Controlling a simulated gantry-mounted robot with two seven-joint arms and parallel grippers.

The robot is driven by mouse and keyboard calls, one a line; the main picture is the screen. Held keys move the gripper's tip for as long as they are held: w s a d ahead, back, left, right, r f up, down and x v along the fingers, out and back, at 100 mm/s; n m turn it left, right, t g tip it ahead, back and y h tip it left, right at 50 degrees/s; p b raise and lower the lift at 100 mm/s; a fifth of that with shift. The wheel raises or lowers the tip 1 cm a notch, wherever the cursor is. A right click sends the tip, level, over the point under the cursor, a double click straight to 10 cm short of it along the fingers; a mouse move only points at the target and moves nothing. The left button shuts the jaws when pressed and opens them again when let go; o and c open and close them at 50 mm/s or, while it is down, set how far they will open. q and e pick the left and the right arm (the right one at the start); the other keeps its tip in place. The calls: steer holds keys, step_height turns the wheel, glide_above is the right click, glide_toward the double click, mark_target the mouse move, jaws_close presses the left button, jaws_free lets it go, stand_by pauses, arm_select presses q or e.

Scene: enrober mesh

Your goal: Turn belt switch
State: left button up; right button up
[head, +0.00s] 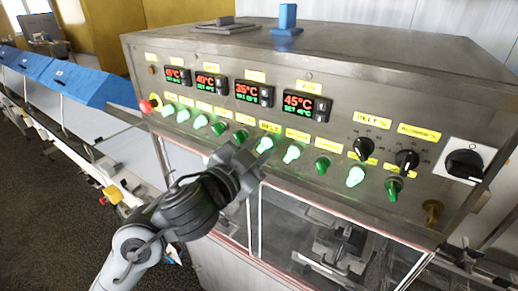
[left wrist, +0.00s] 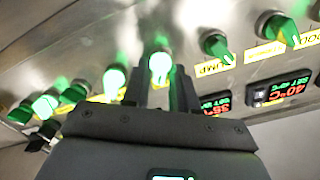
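The belt switch (head: 265,144) is a lit green knob under the yellow BELT label (head: 270,126) on the steel control panel. My left gripper (head: 257,158) is at the panel, just below and in front of this knob. In the left wrist view the lit knob (left wrist: 160,66) shows between the tips of my two dark fingers (left wrist: 159,92). The fingers stand apart with a gap between them, one on each side of the knob. I cannot tell whether either finger touches it. My right gripper is not in view.
A dark green pump switch (left wrist: 215,44) and a lit switch (head: 291,153) flank the belt switch closely. Further along are black dials (head: 406,159), a black rotary switch (head: 464,164) and a red button (head: 147,106). Temperature displays (head: 252,93) sit above. Glass doors (head: 325,245) lie below.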

arm_select(q)
steer(key=shift+o, duration=0.7)
steer(key=shift+s+a, duration=0.25)
steer(key=shift+s, duration=0.15)
steer(key=v, duration=1)
steer(key=shift+f, duration=0.1)
